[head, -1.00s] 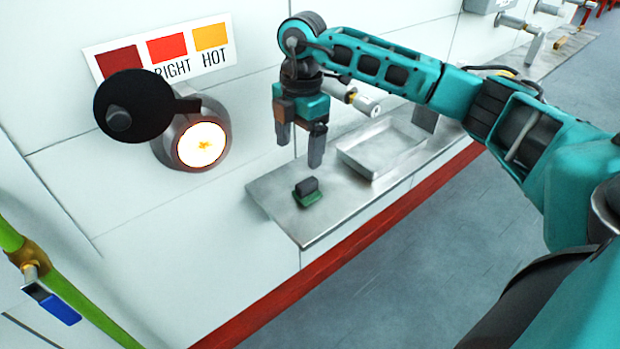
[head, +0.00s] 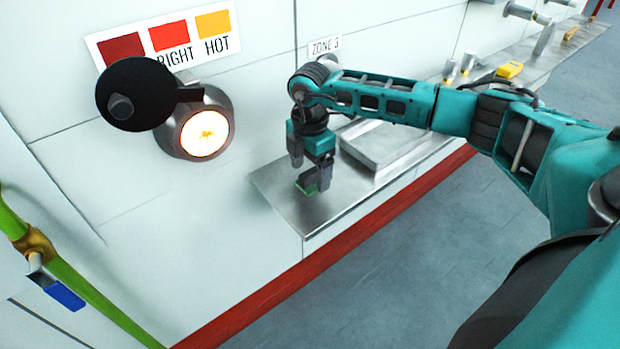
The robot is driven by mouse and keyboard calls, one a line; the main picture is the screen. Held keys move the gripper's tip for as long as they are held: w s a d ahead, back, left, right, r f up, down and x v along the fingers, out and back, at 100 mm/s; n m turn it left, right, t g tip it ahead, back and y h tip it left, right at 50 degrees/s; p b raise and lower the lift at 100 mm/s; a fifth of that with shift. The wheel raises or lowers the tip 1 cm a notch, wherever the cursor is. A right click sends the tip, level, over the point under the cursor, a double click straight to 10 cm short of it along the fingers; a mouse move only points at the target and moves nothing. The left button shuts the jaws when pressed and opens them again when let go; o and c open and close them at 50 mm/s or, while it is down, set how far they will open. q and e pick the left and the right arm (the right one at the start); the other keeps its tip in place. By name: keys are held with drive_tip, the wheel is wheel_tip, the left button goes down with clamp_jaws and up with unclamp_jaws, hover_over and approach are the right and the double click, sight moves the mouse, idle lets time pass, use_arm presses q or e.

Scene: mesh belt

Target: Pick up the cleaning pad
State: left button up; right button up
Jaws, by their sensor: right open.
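The cleaning pad (head: 305,187) is small and green and lies on the metal shelf (head: 275,190) near its left end. Its dark block-shaped grip, seen earlier, is now mostly hidden by my right gripper. My right gripper (head: 311,174) points down right over the pad, with its two fingers apart. One finger shows on the pad's far left side and the other in front of its right part. I cannot tell whether the fingers touch the pad. My left gripper is not in view.
A shallow metal tray (head: 366,160) stands on the shelf right of my gripper. A glowing round port (head: 205,134) with a black swung-aside cover (head: 135,92) is on the wall at left. A green pipe with a blue valve handle (head: 64,296) is at lower left.

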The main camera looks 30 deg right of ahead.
drive_tip(key=shift+f, duration=0.9)
drive_tip(key=shift+c, duration=0.3)
drive_tip(key=c, duration=1.1)
